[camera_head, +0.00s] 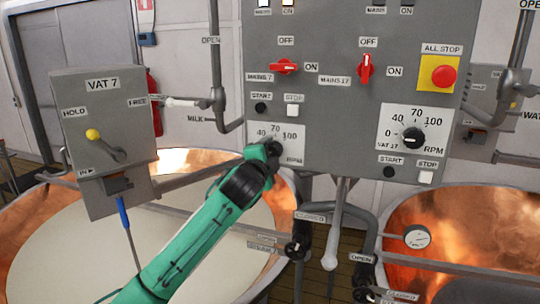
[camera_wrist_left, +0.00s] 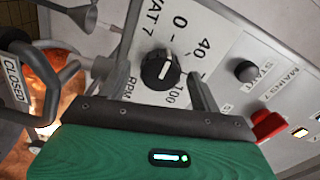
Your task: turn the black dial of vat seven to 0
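The black dial of vat seven (camera_wrist_left: 160,70) shows in the left wrist view on a white scale plate (camera_wrist_left: 140,93) marked VAT 7, 0, 40, 100 and RPM. It has a short white pointer mark; I cannot tell exactly which number it points to. My left gripper (camera_wrist_left: 158,88) is open, one finger on each side of the dial in the picture; contact cannot be told. My right gripper is not in view.
A similar black dial for vat 17 (camera_head: 413,138) is to the right on the same grey panel (camera_head: 330,110). Pipes and valves (camera_head: 298,248) stand below, beside the copper vats.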

